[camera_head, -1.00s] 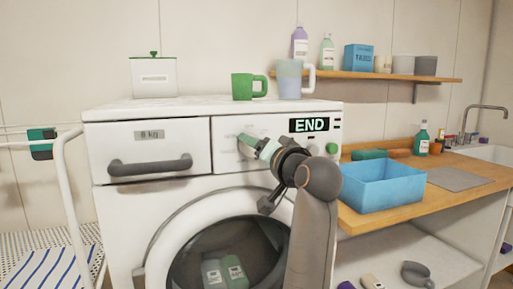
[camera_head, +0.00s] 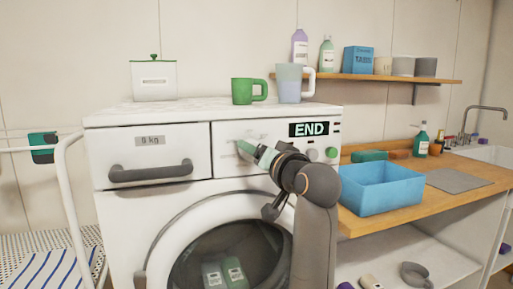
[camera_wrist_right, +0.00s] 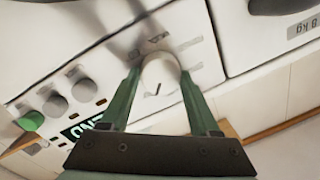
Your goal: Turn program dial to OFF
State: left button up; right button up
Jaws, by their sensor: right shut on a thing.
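The white washing machine (camera_head: 290,109) stands in the middle of the head view, its display (camera_head: 309,129) reading END. In the right wrist view the round white program dial (camera_wrist_right: 160,74), with a short dark mark on its face, sits between the two green fingers. My right gripper (camera_head: 243,148) reaches the front panel left of the display and is shut on the dial, one finger on each side. In the head view the gripper mostly hides the dial. My left gripper is not in view.
A green mug (camera_head: 242,91) and a pale jug (camera_head: 289,84) stand on the machine top. A drawer handle (camera_head: 150,173) sticks out left of the gripper. Smaller knobs and a green button (camera_wrist_right: 32,121) are beside the display. A blue bin (camera_head: 382,190) stands on the counter at right.

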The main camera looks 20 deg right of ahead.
pick_arm(q)
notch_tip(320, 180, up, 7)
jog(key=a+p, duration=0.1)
jog(key=p, duration=0.9)
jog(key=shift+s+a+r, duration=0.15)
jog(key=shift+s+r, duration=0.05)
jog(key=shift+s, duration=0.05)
pick_arm(e)
jog(key=shift+a+r+n+h, duration=0.1)
jog(key=shift+n+h, duration=0.1)
jog(key=shift+n, duration=1.85)
jog(key=shift+a+n+h, duration=0.1)
jog(key=shift+n+h, duration=0.1)
jog(key=shift+n, duration=1.85)
jog(key=o, duration=1.3)
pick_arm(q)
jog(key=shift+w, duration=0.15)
pick_arm(e)
jog(key=shift+o, duration=0.3)
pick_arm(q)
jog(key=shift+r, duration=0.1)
pick_arm(e)
jog(key=shift+d, duration=0.1)
